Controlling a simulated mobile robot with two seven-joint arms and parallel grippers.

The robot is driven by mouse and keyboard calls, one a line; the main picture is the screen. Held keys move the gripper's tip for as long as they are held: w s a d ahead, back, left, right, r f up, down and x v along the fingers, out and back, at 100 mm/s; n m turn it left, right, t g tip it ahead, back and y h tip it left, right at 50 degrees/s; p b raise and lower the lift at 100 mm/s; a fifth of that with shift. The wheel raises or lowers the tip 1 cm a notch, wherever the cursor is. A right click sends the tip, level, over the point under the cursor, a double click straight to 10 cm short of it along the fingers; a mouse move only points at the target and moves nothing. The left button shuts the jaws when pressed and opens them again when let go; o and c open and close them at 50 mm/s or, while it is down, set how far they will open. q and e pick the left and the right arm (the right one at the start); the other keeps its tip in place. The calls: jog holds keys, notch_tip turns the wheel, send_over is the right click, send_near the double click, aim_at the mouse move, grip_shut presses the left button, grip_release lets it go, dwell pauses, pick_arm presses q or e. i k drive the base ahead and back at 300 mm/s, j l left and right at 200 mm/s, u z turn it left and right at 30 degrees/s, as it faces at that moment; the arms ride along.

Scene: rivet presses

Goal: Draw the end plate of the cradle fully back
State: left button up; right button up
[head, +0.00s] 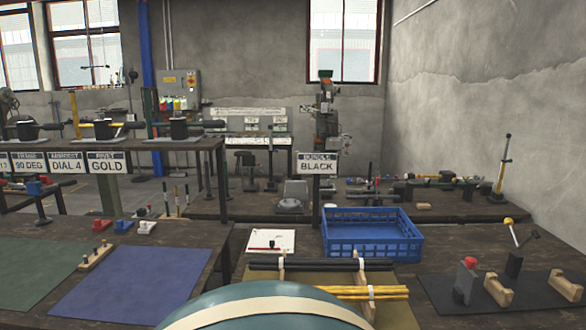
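The cradle stands on a black mat (540,308) at the right of the head view. Its end plate (465,284) is a grey upright plate with a red knob on top, at the left end of the mat. Two notched wooden blocks, a near-left one (498,291) and a right one (566,286), stand to its right. No rods lie in the blocks. The plate appears close to the left block, with a small gap. Neither of my grippers shows.
Black rods (308,264) and yellow rods (365,293) lie on wooden supports left of the mat. An empty-looking blue crate (370,246) stands behind them. A sign reads BUNDLE BLACK (318,163). Blue (140,285) and green mats (35,268) lie at left.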

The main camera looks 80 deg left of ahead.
aim_at(466, 281)
jog(key=u, duration=2.45)
